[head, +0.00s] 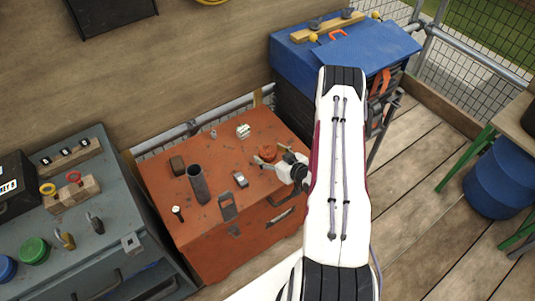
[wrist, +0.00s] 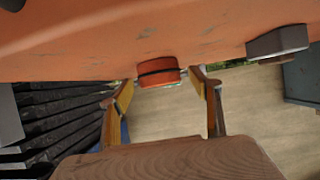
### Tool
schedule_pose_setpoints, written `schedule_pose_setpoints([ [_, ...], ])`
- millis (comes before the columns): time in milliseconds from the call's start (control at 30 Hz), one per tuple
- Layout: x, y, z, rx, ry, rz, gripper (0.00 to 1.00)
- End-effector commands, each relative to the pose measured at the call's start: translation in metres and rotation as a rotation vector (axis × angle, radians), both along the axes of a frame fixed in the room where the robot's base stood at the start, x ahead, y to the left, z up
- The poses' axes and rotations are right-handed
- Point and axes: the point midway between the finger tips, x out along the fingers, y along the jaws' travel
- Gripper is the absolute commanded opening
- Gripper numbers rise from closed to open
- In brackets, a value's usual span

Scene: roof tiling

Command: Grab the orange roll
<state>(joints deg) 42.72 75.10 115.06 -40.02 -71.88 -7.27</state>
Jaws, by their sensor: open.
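The orange roll (head: 267,152) sits on the far right part of the orange chest top (head: 215,160). In the wrist view the orange roll (wrist: 158,72) is a short orange cylinder with a dark band around it, against the orange surface. My gripper (head: 265,164) is beside the roll at the chest's right side. In the wrist view my gripper (wrist: 165,88) is open, with one finger to each side of the roll in the picture. The gap between the fingers looks empty; whether a finger touches the roll I cannot tell.
A blue-topped box (head: 350,55) is behind right. A grey chest (head: 110,225) stands left.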

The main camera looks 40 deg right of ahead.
Motion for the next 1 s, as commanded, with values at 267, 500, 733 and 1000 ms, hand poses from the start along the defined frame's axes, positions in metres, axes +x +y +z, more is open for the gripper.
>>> schedule_pose_setpoints([
  [267, 0.019, 0.0, -0.009, -0.001, 0.0, 0.0, 0.63],
  [500, 0.02, 0.0, -0.01, 0.001, 0.001, 0.0, 0.63],
  [733, 0.02, 0.0, -0.01, 0.0, 0.001, 0.0, 0.63],
  [1000, 0.02, 0.0, -0.01, 0.0, 0.001, 0.0, 0.19],
])
